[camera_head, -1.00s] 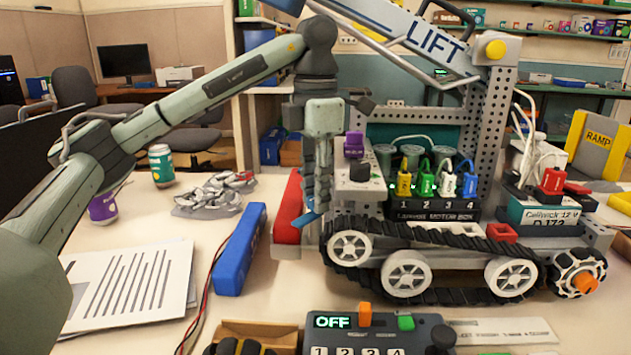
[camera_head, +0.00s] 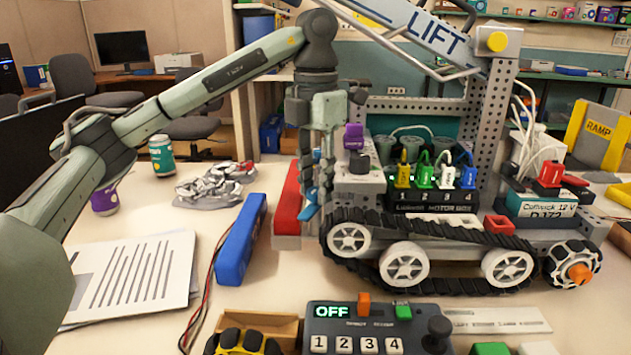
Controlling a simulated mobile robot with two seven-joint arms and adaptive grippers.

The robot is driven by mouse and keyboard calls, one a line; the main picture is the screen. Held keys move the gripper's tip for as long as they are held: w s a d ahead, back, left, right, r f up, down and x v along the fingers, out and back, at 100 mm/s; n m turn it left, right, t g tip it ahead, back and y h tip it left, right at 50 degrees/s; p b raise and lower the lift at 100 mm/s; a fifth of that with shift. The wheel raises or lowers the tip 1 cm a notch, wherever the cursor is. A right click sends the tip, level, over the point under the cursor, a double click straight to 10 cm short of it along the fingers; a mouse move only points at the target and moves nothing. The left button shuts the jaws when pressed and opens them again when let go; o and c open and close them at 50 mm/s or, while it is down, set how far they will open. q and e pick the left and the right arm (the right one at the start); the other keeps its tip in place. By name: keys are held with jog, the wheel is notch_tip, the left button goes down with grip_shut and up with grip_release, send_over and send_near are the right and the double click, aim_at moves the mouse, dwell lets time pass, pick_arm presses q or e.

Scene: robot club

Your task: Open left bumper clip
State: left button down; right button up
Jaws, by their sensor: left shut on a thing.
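The red bumper (camera_head: 289,205) stands at the left end of the tracked club robot (camera_head: 440,225), its lower part grey. My left gripper (camera_head: 319,192) points down between the bumper and the robot's front track. It is shut on a blue clip (camera_head: 311,204), which shows partly beside the fingers. Another blue patch (camera_head: 317,156) shows higher up among the gripper's parts; I cannot tell what it belongs to. The fingers hide much of the clip and the bumper's joint with the robot. My right gripper is not in view.
A blue battery-like block (camera_head: 241,240) with wires lies left of the bumper. A control box (camera_head: 378,328) reading OFF stands in front. The lift arm (camera_head: 435,38) overhangs the robot.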

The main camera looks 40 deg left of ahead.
aim_at(316, 189)
pick_arm(q)
jog(key=c, duration=1.2)
grip_release()
notch_tip(316, 189, up, 6)
jog(key=shift+r, duration=1)
